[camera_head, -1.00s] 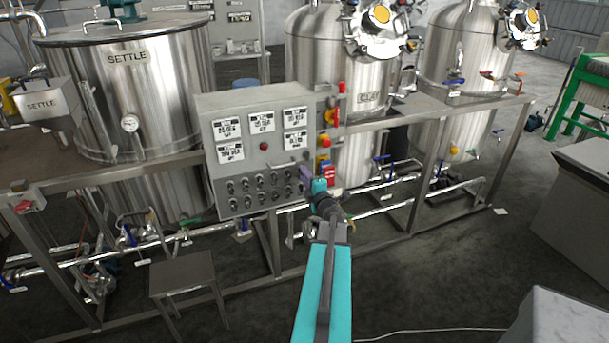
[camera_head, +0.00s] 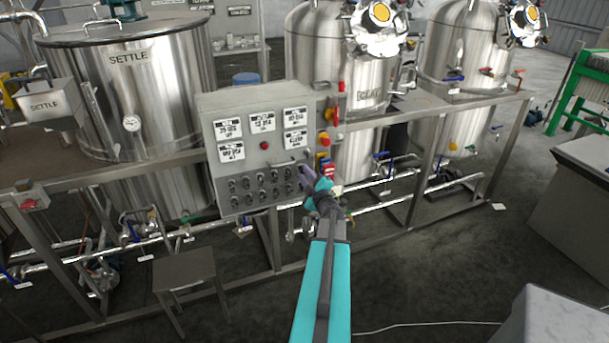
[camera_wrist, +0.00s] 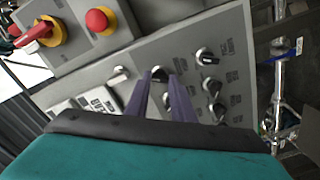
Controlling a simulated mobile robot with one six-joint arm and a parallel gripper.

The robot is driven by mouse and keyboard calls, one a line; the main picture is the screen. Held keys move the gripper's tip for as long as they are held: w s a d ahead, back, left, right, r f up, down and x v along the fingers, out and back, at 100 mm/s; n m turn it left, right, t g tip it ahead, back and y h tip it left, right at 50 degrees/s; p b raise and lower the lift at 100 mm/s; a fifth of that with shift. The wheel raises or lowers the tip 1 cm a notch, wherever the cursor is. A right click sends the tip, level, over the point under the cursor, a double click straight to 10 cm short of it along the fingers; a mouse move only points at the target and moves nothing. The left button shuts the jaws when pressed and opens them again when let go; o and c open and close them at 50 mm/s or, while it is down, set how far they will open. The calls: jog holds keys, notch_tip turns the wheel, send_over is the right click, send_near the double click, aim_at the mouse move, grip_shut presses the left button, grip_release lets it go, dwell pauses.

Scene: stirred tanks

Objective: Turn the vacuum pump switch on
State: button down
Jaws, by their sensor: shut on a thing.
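The grey control panel (camera_head: 206,158) has rows of black rotary switches on its lower front. My gripper (camera_head: 303,174) is at the right end of these rows. In the wrist view, the two purple fingers of my gripper (camera_wrist: 160,80) reach to a black rotary switch (camera_wrist: 158,73) and are shut on it. The fingers hide part of the switch and its label, so I cannot read whether it is the vacuum pump switch or how it is set. Other black switches (camera_wrist: 206,57) are beside it.
A red button (camera_wrist: 97,20) and a red-and-yellow rotary handle (camera_wrist: 42,33) are near the panel's edge. Steel tanks (camera_head: 150,90) stand behind a metal frame (camera_head: 445,130). A small stool (camera_head: 184,272) stands in front at left.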

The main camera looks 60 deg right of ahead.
jog(key=shift+d+r, duration=0.1)
jog(key=shift+r, duration=0.05)
jog(key=c, duration=1.5)
grip_release()
jog(key=shift+w, duration=0.1)
jog(key=shift+f, duration=0.2)
jog(key=shift+v, duration=6.95)
jog(key=shift+r, duration=0.15)
